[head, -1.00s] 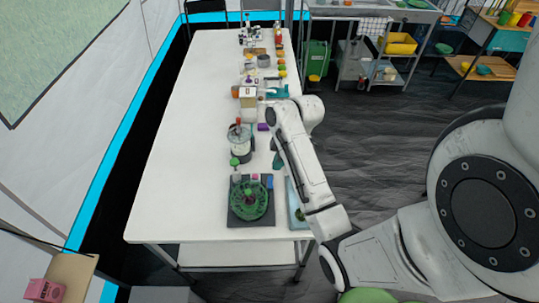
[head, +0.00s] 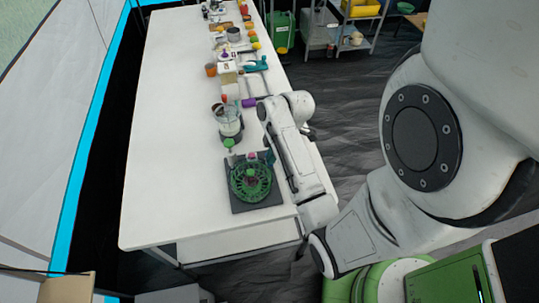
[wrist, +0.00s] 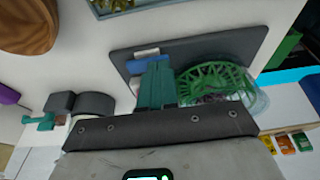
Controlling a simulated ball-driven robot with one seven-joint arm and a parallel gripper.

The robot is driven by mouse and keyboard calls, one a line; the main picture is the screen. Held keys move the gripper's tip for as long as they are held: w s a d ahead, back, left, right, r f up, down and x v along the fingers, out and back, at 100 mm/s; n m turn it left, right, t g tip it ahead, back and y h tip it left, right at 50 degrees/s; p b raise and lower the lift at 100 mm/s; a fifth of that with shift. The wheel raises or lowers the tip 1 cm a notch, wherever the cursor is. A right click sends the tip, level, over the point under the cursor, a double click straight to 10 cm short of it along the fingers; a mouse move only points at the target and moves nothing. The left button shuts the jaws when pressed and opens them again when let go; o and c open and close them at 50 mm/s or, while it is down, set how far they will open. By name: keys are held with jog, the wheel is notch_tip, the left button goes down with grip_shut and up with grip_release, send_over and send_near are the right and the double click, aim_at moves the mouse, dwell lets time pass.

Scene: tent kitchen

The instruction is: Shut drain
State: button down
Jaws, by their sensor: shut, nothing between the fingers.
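A green openwork basket (head: 250,178) with a pink piece in its middle sits on a dark square board (head: 237,206) at the near end of the white table. The basket (wrist: 212,82) and the board (wrist: 235,48) also show in the wrist view. I cannot make out which part is the drain. My gripper (wrist: 156,68) has teal fingers that are shut together and empty. In the wrist view they overlap the board, just left of the basket. In the head view my gripper (head: 267,157) is at the board's far right corner. I cannot tell whether it touches anything.
A blue piece (wrist: 138,67) is on the board beside my fingers. A clear jar (head: 229,120) stands just beyond the board. Several small items line the table's right side. The table's left side (head: 165,130) is clear.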

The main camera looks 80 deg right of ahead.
jog(key=shift+a+f+b, duration=0.15)
jog(key=shift+f+b, duration=0.25)
jog(key=shift+b, duration=0.05)
jog(key=shift+t+h, duration=0.3)
jog(key=shift+h, duration=0.2)
jog(key=shift+r, duration=0.1)
jog(key=shift+w+d+r+p, duration=0.1)
jog(key=shift+w+d+p, duration=0.1)
jog(key=shift+d, duration=0.2)
jog(key=shift+w+d+r+p, duration=0.1)
jog(key=shift+w+d, duration=0.05)
jog(key=shift+d, duration=0.25)
